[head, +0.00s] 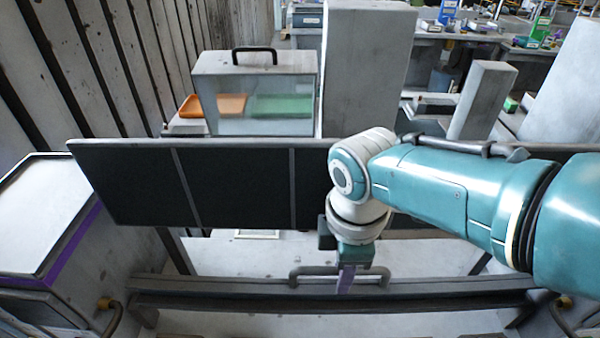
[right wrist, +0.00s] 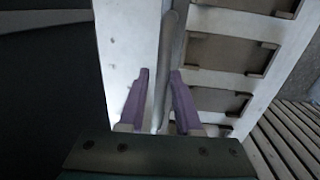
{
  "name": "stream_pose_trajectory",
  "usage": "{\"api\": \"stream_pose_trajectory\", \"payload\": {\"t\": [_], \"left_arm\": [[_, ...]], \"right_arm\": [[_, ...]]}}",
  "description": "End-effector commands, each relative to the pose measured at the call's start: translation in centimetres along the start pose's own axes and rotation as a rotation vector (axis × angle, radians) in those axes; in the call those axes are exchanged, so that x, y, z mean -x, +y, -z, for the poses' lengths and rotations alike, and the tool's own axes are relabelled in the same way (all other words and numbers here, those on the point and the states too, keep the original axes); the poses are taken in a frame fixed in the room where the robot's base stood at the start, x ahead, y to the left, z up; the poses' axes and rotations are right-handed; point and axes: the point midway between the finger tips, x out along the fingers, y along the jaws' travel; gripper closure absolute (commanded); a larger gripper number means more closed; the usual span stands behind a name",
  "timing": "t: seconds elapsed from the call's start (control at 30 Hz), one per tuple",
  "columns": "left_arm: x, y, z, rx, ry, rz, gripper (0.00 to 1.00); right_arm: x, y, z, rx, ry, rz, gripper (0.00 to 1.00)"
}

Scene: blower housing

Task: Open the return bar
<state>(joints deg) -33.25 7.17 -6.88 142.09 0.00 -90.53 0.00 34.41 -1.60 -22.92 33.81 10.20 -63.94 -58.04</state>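The return bar (head: 210,287) is a long grey rail running across the lower part of the head view. A grey tubular handle (head: 375,272) stands up from its middle. My right gripper (head: 346,282) points down at this handle. In the right wrist view its two purple fingers (right wrist: 158,88) stand on either side of a grey rod (right wrist: 168,50), which looks like the handle. Some space shows between the rod and the left finger, so the fingers look open around it. The right finger is very near the rod; I cannot tell whether it touches. My left gripper is not in view.
A dark panel (head: 130,180) spans the middle, behind the bar. A clear-fronted box (head: 255,85) with a black handle stands beyond it, beside a grey column (head: 368,60). A white-topped cabinet (head: 40,215) is at the left. The pale floor behind the bar is mostly clear.

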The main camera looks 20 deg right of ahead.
Motion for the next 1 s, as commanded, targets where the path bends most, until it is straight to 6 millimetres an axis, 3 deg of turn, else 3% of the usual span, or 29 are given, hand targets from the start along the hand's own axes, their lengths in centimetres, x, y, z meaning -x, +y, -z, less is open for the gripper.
{"api": "stream_pose_trajectory", "payload": {"t": [0.1, 0.4, 0.7, 1.0], "left_arm": [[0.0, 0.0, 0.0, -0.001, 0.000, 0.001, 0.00], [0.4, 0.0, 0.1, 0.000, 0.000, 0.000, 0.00], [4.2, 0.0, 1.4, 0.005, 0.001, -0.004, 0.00], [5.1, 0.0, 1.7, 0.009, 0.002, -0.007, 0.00]], "right_arm": [[0.0, 0.0, 0.1, 0.000, 0.001, 0.001, 0.53], [0.5, -0.1, 0.1, 0.000, 0.002, 0.001, 0.53], [6.1, 0.0, 0.1, 0.001, 0.003, -0.002, 0.53], [9.5, 0.0, 0.1, 0.000, 0.002, -0.001, 0.53]]}}
